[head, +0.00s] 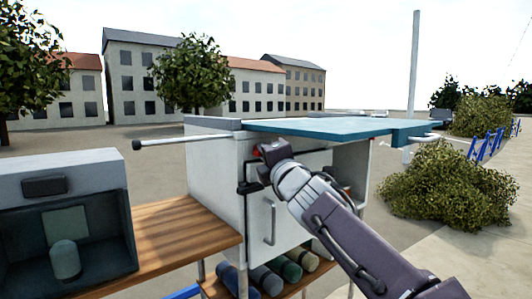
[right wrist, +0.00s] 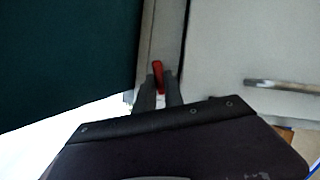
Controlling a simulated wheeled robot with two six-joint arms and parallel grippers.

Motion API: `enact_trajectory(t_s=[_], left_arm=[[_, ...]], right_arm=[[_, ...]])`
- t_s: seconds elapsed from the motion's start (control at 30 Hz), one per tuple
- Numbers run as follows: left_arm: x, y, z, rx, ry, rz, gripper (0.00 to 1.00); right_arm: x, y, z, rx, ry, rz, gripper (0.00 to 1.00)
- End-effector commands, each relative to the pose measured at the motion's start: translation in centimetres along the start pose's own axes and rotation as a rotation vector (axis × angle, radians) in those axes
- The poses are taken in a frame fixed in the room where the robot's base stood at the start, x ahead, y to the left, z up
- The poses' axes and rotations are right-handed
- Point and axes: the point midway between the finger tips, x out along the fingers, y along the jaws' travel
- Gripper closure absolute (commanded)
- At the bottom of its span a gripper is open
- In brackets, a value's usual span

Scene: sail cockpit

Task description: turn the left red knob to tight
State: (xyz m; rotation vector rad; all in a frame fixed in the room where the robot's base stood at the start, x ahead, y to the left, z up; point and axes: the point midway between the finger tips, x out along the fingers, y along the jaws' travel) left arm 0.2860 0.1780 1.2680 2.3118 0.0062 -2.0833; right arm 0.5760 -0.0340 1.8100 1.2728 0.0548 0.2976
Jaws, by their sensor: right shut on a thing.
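A small red knob (right wrist: 158,76) sits on a pale upright strip of the white cabinet, between the dark teal panel and the cabinet front. In the right wrist view my right gripper (right wrist: 159,90) has its two dark fingers closed around the knob's near end, and the knob's tip sticks out beyond them. In the head view my right arm reaches in from the lower right to the cabinet's upper front, just under the teal board. Some red (head: 275,149) shows beside the gripper there, but the gripper hides most of it. My left gripper is not in view.
The teal board (head: 325,127) overhangs the cabinet (head: 229,160) just above my gripper. A door handle (head: 269,222) is below. Several rolled bundles (head: 267,279) lie on the lower shelf. A wooden bench (head: 172,233) and a grey box (head: 60,162) are at left.

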Motion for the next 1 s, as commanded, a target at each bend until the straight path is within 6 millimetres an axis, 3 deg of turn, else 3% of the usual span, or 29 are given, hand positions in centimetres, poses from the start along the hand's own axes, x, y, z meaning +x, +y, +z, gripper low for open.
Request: enact_trajectory(t_s=[0.23, 0.27, 0.33, 0.77, 1.0], left_arm=[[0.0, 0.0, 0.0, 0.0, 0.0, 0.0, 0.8], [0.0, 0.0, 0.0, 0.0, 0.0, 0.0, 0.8], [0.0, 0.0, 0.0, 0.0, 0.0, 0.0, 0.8], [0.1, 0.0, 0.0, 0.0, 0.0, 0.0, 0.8], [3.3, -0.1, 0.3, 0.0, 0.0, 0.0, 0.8]], right_arm=[[0.0, 0.1, 0.0, 0.0, 0.0, 0.002, 1.0], [0.0, 0.1, 0.0, 0.0, 0.0, 0.002, 0.82], [0.0, 0.1, 0.0, 0.0, 0.0, 0.002, 0.65], [0.0, 0.0, 0.0, -0.002, 0.0, 0.001, 0.65], [-0.1, -1.2, -0.1, -0.206, -0.001, 0.085, 0.65]])
